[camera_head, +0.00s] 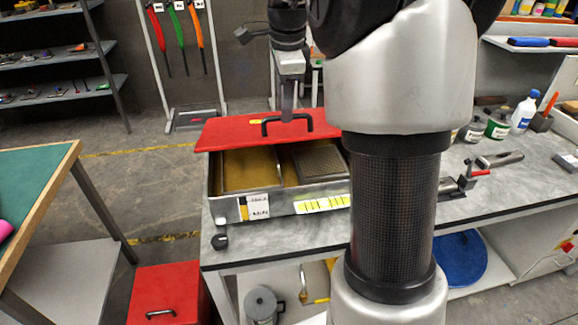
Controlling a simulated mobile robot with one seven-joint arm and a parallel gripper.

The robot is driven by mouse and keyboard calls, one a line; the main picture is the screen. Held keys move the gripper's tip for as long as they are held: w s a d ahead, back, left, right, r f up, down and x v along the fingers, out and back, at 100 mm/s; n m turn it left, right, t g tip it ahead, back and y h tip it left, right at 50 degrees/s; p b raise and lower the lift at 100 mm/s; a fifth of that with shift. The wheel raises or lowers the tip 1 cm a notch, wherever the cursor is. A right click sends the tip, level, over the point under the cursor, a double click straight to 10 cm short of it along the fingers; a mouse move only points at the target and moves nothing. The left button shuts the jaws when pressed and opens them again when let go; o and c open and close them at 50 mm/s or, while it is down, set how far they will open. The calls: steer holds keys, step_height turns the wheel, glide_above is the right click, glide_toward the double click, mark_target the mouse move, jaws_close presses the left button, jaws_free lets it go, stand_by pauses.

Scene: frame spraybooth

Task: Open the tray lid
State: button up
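The grey metal tray (227,211) sits on the left end of the grey workbench. Its red lid (227,134) with a black handle (266,126) lies over the back part, and the front is uncovered. Inside the tray I see a yellowish panel and a grey mesh-like block. My gripper (287,115) points down at the lid's handle, with its fingertips at or just behind the handle bar. I cannot tell whether it touches the handle or whether the fingers are shut. My arm hides the right end of the tray and lid.
Bottles and jars (497,124) and a clamp with a red lever (462,184) stand on the bench (300,232) at right. A black knob (220,242) lies at the front left. A red box (168,295) is on the floor. A green-topped table (40,165) stands at left.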

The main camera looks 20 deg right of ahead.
mark_target(289, 141)
steer(key=s+f+b, duration=0.1)
steer(key=f+b, duration=0.2)
steer(key=s+f+b, duration=0.2)
steer(key=f+b, duration=0.1)
steer(key=s+a+f+b, duration=0.1)
steer(key=f+b, duration=0.2)
steer(key=shift+s+f, duration=0.15)
steer(key=shift+f, duration=0.2)
steer(key=shift+s+r, duration=0.1)
